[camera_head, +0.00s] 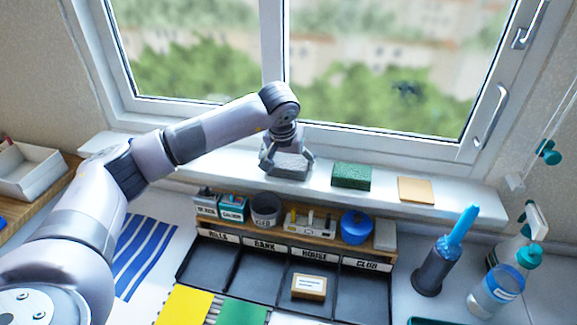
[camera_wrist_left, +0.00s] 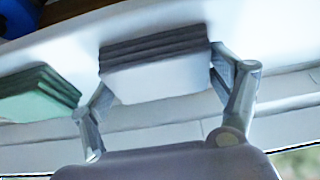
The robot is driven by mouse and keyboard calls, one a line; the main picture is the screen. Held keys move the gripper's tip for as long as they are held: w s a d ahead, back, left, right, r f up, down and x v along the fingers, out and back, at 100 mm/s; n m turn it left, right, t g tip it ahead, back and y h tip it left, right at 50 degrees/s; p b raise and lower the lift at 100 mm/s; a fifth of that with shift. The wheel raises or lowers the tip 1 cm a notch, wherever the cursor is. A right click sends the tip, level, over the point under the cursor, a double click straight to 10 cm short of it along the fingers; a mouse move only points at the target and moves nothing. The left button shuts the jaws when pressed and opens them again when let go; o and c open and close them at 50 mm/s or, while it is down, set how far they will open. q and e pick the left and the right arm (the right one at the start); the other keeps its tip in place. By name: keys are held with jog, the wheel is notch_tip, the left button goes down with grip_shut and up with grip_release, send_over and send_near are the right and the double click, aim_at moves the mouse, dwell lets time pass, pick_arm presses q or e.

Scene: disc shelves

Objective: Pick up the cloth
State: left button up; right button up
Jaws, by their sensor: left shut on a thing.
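The cloth (camera_head: 291,162) is a grey, folded, layered pad on the window sill, at the left end of a row with a green pad and a tan one. My left gripper (camera_head: 287,170) reaches down over it and is shut on it, one finger on each side. In the left wrist view the layered cloth (camera_wrist_left: 155,65) sits between the two fingers of the left gripper (camera_wrist_left: 160,77). I cannot tell if the cloth is lifted off the sill. My right gripper is in neither view.
A green pad (camera_head: 351,176) and a tan pad (camera_head: 415,189) lie on the sill to the right. Below is a labelled black tray (camera_head: 226,273) with a small box (camera_head: 309,287). A small wooden shelf (camera_head: 280,236) holds containers. Bottles (camera_head: 497,290) stand at right. The window is close behind.

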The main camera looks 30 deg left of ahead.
aim_at(288, 161)
pick_arm(q)
notch_tip(288, 161, up, 20)
jog(key=b, duration=0.2)
dwell(0.5)
jog(key=o, duration=0.5)
jog(key=c, duration=0.4)
